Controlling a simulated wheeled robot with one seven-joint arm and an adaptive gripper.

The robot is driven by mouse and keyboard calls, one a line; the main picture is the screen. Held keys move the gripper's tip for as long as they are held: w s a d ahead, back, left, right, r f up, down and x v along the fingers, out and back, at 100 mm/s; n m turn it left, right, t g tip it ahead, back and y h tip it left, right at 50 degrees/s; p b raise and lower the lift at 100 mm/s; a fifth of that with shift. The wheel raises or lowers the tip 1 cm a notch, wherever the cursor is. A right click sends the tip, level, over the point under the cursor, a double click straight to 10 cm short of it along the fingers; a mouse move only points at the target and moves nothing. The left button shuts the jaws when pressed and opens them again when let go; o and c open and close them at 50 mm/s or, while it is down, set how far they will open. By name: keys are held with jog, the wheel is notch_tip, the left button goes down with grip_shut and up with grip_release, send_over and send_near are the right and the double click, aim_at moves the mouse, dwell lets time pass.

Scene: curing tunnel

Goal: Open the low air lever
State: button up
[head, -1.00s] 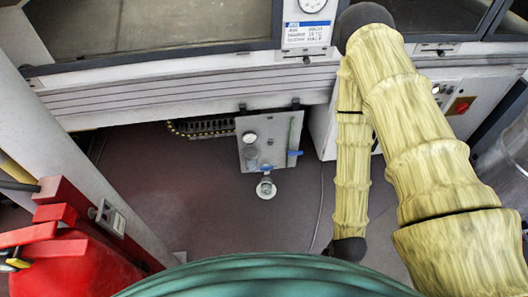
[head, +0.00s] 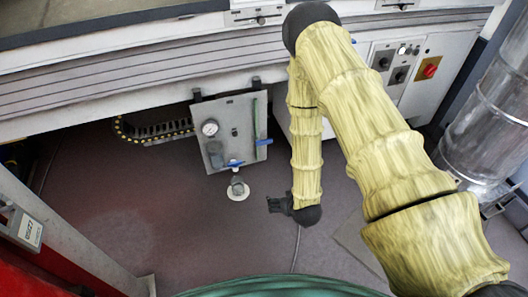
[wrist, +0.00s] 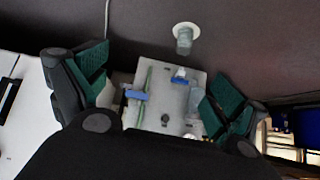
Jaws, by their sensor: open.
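A grey air panel (head: 222,120) with a round gauge (head: 210,128) hangs below the machine's edge. It carries two blue levers. The lower blue lever (head: 234,163) is at the panel's bottom edge, above a fitting on the floor. The other blue lever (head: 264,142) crosses a green pipe on the right side. In the wrist view, the lower lever (wrist: 180,77) and the green-pipe lever (wrist: 136,95) appear between the green finger pads. My gripper (head: 272,204) is open and empty, to the right of and below the panel in the head view, apart from both levers.
The machine's long ledge (head: 120,85) runs above the panel. A black cable chain (head: 150,132) lies left of it. The floor fitting's white disc (head: 238,191) is below. A control box with a red switch (head: 430,71) and a metal duct (head: 490,120) stand at right. The reddish floor is clear.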

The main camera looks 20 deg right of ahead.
jog(key=w+d+f+t+b, duration=0.1)
jog(key=w+f+t+b, duration=0.4)
jog(key=w+b, duration=0.75)
jog(key=t+b, duration=0.5)
jog(key=b, duration=0.4)
send_near(264, 143)
jog(key=shift+n, duration=0.3)
jog(key=w+b, duration=0.4)
jog(key=w, duration=0.5)
jog(key=shift+w+r+b, duration=0.1)
jog(key=shift+w+b, duration=0.2)
jog(key=shift+w, duration=0.05)
jog(key=shift+w+r, duration=0.15)
jog(key=shift+w, duration=0.35)
jog(key=c, duration=1.5)
